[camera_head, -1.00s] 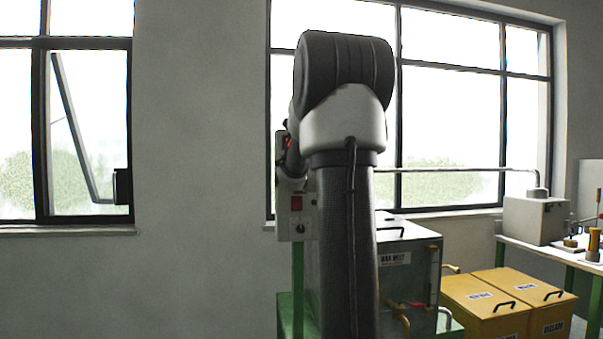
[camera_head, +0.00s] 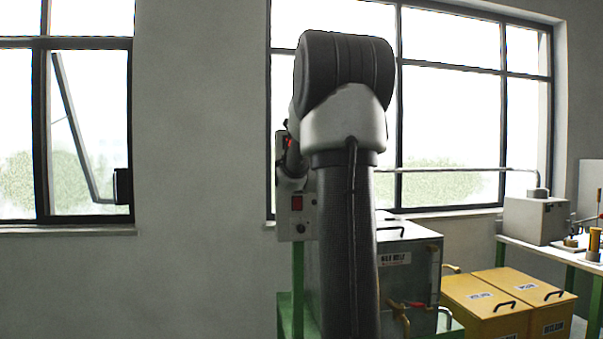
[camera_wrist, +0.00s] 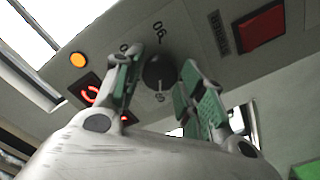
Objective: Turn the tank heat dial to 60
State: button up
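The heat dial (camera_wrist: 158,72) is a round dark knob on a grey panel in the wrist view, with printed numbers around it that are partly hidden and hard to read. My gripper (camera_wrist: 162,62) has its two green-padded fingers apart, one to each side of the dial. A gap shows between the dial and the right finger; the left finger is closer, and I cannot tell if it touches. In the head view the control box (camera_head: 285,228) stands left of my arm, which hides much of it, and the fingers are not visible there.
A red switch (camera_wrist: 260,28), an amber lamp (camera_wrist: 78,60) and a lit red display (camera_wrist: 90,95) surround the dial. A grey wax tank (camera_head: 395,280) and yellow bins (camera_head: 485,305) stand to the right of my arm. Open wall lies left.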

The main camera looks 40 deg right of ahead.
jog(key=shift+o, duration=0.5)
jog(key=v, duration=1.2)
